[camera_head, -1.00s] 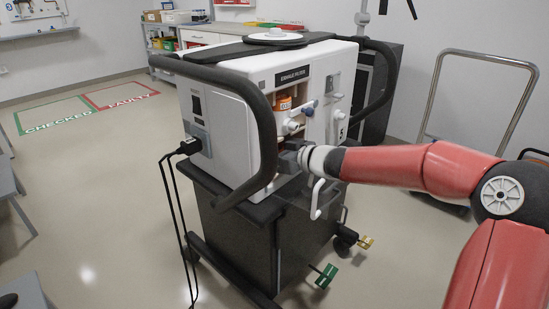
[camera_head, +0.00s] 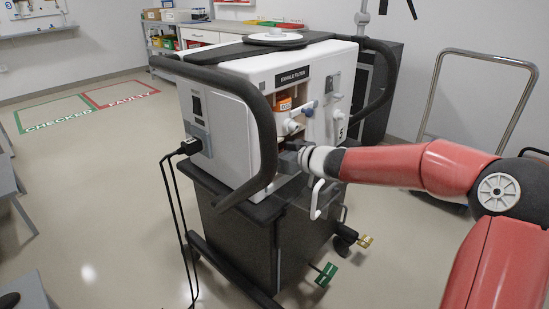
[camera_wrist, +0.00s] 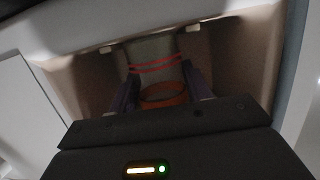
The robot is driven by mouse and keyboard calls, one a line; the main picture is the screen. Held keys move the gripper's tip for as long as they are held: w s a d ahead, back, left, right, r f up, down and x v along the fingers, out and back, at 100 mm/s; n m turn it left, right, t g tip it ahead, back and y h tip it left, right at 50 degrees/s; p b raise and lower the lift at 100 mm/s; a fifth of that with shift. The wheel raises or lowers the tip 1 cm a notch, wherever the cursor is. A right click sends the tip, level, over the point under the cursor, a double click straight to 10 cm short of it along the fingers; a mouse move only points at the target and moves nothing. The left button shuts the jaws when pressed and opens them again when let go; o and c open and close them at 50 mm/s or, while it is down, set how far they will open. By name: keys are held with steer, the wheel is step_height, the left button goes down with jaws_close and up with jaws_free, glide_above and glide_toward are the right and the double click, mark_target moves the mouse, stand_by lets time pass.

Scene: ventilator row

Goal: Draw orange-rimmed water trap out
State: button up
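In the wrist view the trap, a grey cup with red lines (camera_wrist: 156,52) and an orange rim (camera_wrist: 163,94), is inside a beige recess. The fingers of my gripper (camera_wrist: 161,80) lie on either side of it, very close to its sides. I cannot tell whether they press on it. In the head view my gripper (camera_head: 287,160) is at the front of the white ventilator (camera_head: 232,95), at its lower opening. The trap is hidden there by the gripper and the ventilator's side bar.
An orange item (camera_head: 284,104) sits in the upper recess, beside a white fitting (camera_head: 292,126) and a blue-grey knob (camera_head: 309,108). The black side bar (camera_head: 262,130) curves close left of my gripper. A white hook-shaped handle (camera_head: 316,200) hangs just below.

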steer(key=shift+c, duration=1.3)
steer(key=shift+r, duration=0.1)
steer(key=shift+r+p, duration=0.45)
steer(key=shift+p, duration=0.4)
steer(key=shift+d, duration=0.1)
steer(key=shift+f+p+v, duration=0.25)
steer(key=shift+p+v, duration=0.3)
steer(key=shift+v, duration=0.7)
steer(key=shift+f+p+v, duration=0.25)
steer(key=shift+p+v, duration=0.25)
steer(key=shift+v, duration=0.75)
steer(key=shift+f+p+v, duration=0.3)
steer(key=shift+p+v, duration=0.25)
steer(key=shift+v, duration=0.7)
steer(key=shift+s+d+f+p, duration=0.1)
steer(key=shift+s+d+p, duration=0.1)
steer(key=shift+s+d, duration=0.8)
steer(key=shift+s+d+p, duration=0.15)
steer(key=shift+s+d, duration=0.55)
steer(key=shift+d, duration=0.5)
